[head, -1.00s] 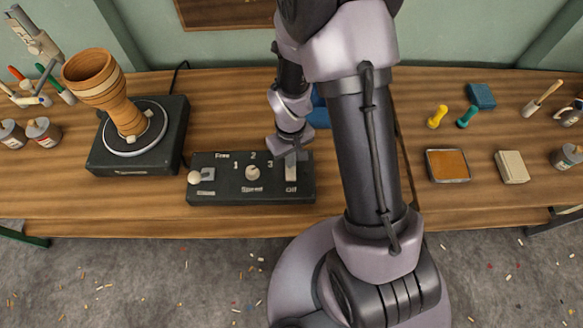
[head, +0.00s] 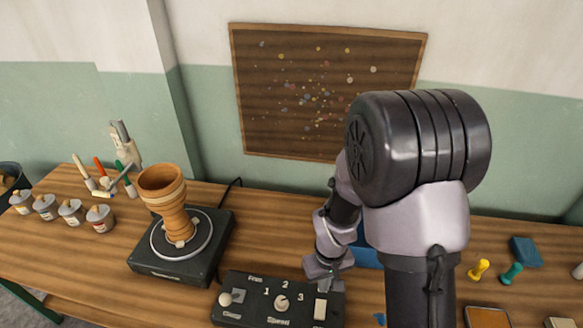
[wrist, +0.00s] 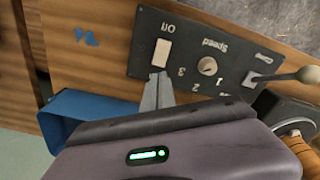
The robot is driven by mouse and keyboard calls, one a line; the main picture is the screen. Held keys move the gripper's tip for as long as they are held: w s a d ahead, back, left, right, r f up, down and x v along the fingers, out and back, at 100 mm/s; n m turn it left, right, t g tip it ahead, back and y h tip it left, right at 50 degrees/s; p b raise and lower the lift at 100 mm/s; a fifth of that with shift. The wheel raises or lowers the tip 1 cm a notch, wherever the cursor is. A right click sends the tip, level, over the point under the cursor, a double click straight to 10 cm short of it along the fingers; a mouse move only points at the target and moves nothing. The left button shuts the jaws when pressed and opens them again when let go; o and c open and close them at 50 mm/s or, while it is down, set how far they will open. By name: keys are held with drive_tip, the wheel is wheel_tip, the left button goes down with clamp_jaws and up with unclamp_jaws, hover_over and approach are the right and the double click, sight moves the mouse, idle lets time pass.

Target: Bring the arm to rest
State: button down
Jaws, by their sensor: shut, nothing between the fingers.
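My gripper (head: 322,275) is shut and empty, just behind the white rocker switch (head: 320,309) of the black control box (head: 262,319). In the wrist view the closed fingertips (wrist: 158,80) point at the switch's rear end; whether they touch it I cannot tell. The box also has a speed knob (head: 281,303) marked 1, 2, 3 and a clamp lever with a pale ball (head: 225,299). My upper arm hides part of the table to the right.
A wooden goblet drum (head: 168,200) stands on a black turntable unit (head: 168,262) at left. Several tins (head: 71,211) and brushes stand beyond it. A blue container (wrist: 75,113) lies behind the box. Yellow (head: 479,269) and teal (head: 511,273) pieces lie at right.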

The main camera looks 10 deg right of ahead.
drive_tip(key=s+a+r+m+t, duration=0.1)
drive_tip(key=s+r+m+t, duration=0.1)
drive_tip(key=r, duration=0.8)
drive_tip(key=s+r+m+t, duration=0.1)
drive_tip(key=s+r+m, duration=0.1)
drive_tip(key=r, duration=0.7)
drive_tip(key=s+a+r+m+t+y, duration=0.2)
drive_tip(key=s+r, duration=0.7)
drive_tip(key=shift+a+r+m+t, duration=0.25)
drive_tip(key=shift+a+m+t, duration=0.05)
drive_tip(key=shift+a, duration=0.1)
drive_tip(key=shift+s, duration=0.1)
